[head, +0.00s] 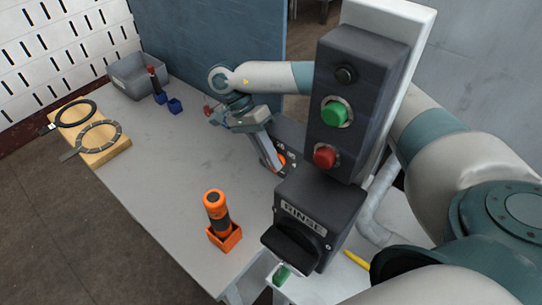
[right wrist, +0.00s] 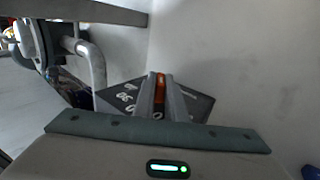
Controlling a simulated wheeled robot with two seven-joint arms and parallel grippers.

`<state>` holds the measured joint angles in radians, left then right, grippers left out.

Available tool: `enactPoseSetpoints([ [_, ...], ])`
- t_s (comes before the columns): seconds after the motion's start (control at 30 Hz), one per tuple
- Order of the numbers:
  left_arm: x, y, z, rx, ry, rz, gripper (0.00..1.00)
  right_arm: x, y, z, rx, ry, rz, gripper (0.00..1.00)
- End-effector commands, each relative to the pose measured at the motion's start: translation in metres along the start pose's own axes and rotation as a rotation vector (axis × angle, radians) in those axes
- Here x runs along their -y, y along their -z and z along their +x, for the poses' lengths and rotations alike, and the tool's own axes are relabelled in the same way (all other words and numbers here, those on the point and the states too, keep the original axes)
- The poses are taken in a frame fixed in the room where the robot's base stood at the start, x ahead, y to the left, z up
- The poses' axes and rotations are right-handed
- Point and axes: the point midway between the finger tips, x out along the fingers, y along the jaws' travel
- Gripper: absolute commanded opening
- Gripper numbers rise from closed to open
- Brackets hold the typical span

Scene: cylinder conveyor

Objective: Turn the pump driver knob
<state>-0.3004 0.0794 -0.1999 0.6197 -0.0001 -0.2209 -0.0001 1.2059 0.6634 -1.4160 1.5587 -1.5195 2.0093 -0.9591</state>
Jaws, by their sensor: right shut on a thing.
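The pump driver is a dark box with white dial numbers (right wrist: 122,97), partly hidden behind the control box in the head view. Its orange knob (right wrist: 161,88) shows between my two grey fingers in the right wrist view. A bit of the orange knob (head: 281,159) also shows in the head view. My right gripper (head: 274,164) reaches down at a slant to the knob and is shut on it. The fingertips are partly hidden in the head view. My left gripper is not in view.
A dark control box with green and red buttons (head: 325,156) and a RINSE unit (head: 316,215) stand in front. An orange-handled tool in an orange holder (head: 217,215), a wooden board with rings (head: 118,148) and a grey bin (head: 128,80) are on the table. The table's middle is clear.

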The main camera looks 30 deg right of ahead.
Motion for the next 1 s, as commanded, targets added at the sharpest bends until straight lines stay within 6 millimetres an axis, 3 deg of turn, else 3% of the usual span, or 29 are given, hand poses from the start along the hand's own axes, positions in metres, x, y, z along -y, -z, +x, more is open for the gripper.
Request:
enactPoseSetpoints([
  [0.4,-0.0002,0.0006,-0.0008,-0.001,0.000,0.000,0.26,0.0001,0.0004,-0.0012,0.000,-0.008,0.001,0.00],
  [0.43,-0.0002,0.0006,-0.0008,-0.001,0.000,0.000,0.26,0.0001,0.0004,-0.0012,0.000,-0.008,0.001,0.18],
  [0.5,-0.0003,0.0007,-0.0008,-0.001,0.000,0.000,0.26,0.0001,0.0003,-0.0010,0.000,-0.008,0.001,0.30],
  [1.0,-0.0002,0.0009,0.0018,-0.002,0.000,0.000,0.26,-0.0026,0.0003,-0.0052,-0.001,-0.008,0.000,0.30],
])
